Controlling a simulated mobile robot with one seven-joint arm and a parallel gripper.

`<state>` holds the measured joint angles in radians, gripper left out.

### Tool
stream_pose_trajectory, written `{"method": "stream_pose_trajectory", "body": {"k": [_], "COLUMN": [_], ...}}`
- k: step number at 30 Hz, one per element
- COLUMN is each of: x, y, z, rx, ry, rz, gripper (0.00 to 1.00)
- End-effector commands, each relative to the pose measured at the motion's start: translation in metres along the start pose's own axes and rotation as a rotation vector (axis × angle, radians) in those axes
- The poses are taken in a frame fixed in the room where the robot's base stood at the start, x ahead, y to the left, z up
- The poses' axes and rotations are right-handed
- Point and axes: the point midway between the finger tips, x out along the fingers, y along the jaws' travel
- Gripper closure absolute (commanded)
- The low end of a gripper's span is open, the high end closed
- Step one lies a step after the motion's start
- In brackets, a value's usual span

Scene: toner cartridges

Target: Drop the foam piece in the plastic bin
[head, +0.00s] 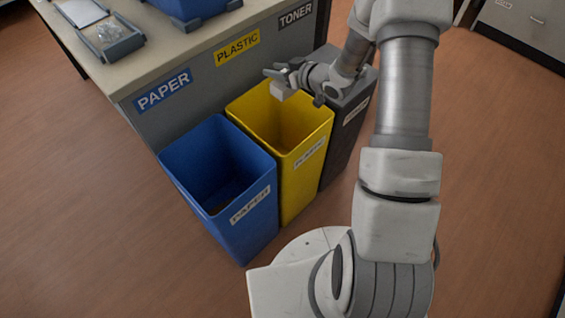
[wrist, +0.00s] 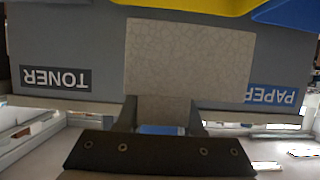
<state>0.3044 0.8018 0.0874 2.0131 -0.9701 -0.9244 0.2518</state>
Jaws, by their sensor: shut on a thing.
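The foam piece (wrist: 188,58) is a pale, speckled block that fills the middle of the wrist view. In the head view it is a small whitish block (head: 281,90) over the plastic bin's opening. My gripper (head: 272,76) is shut on the foam piece; in the wrist view the two fingers (wrist: 165,112) grip its near end. The plastic bin (head: 302,185) is yellow, open-topped and labelled PLASTIC. It stands between the blue and dark grey bins. The foam piece is held above its rear part. A yellow edge (wrist: 190,5) shows at the top of the wrist view.
The blue paper bin (head: 255,215) is left of the yellow bin, and the dark grey toner bin (head: 345,145) is right of it. The desk (head: 150,65) behind carries trays and a blue container (head: 190,8). Floor in front is clear.

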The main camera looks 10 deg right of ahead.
Motion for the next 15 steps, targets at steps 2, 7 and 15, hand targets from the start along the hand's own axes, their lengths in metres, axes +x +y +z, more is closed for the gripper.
{"method": "stream_pose_trajectory", "body": {"k": [2,7,15], "x": [0.006,0.013,0.017], "y": [0.0,0.0,0.0], "z": [0.014,0.033,0.041], "rx": [0.0,0.0,0.0], "ry": [-0.001,-0.001,0.001], "rz": [0.0,0.001,0.001], "gripper": [1.0,1.0,1.0]}}
